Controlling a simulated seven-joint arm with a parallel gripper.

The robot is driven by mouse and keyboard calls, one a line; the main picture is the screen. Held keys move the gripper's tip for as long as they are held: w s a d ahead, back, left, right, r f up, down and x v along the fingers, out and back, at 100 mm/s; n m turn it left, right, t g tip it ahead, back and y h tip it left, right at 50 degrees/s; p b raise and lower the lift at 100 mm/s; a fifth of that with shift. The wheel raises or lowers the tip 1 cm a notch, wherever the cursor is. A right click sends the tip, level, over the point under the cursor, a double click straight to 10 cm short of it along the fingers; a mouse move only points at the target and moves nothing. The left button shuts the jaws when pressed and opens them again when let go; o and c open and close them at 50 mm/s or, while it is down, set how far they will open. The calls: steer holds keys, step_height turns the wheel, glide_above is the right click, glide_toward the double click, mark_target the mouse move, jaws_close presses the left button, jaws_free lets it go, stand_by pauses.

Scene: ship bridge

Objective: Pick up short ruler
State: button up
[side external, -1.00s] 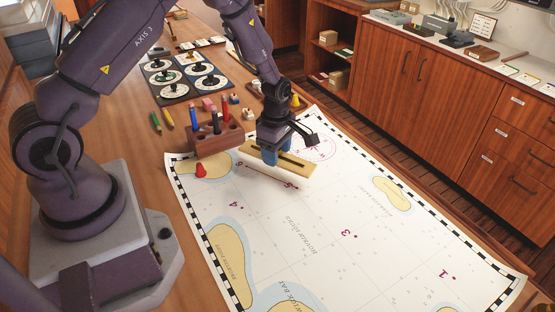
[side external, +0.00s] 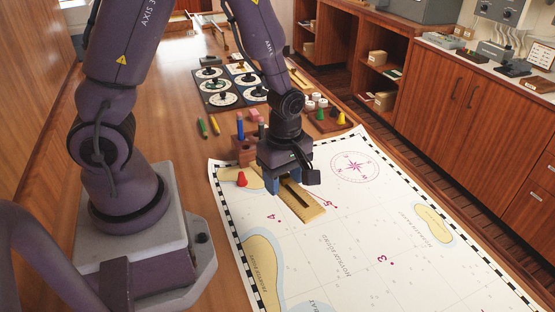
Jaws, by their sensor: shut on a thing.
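The short ruler (side external: 309,210) is a flat, pale yellow wooden strip with a dark slot along its middle. It is over the chart (side external: 350,230), and its near end points to the lower right. My gripper (side external: 284,179), with blue fingers, is shut on the ruler and points down. The gripper hides part of the ruler's far section. I cannot tell how far the ruler is above the chart.
Dial boards (side external: 222,98) and small coloured pieces (side external: 342,118) lie farther back. The chart's right and near parts are clear.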

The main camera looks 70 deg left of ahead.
mark_target(325, 255)
steer(key=d+f+m, duration=0.1)
steer(key=d+m, duration=0.1)
steer(key=m, duration=0.1)
steer(key=w+d+f+m, duration=0.1)
steer(key=d+m, duration=0.1)
steer(key=m, duration=0.1)
steer(key=w+d+f+m, duration=0.1)
steer(key=d+m, duration=0.2)
steer(key=shift+w+d, duration=0.1)
steer(key=d+m, duration=0.1)
steer(key=m, duration=0.1)
steer(key=w+d+m, duration=0.1)
steer(key=m, duration=0.2)
steer(key=d+f+m, duration=0.1)
steer(key=d+m, duration=0.1)
steer(key=m, duration=0.1)
steer(key=shift+w, duration=0.35)
steer(key=shift+w+d+r+m, duration=0.1)
steer(key=shift+w+m, duration=0.1)
steer(key=shift+m, duration=0.7)
steer(key=shift+w+m, duration=0.1)
steer(key=shift+m, duration=0.7)
steer(key=shift+f, duration=3.05)
steer(key=shift+f, duration=0.45)
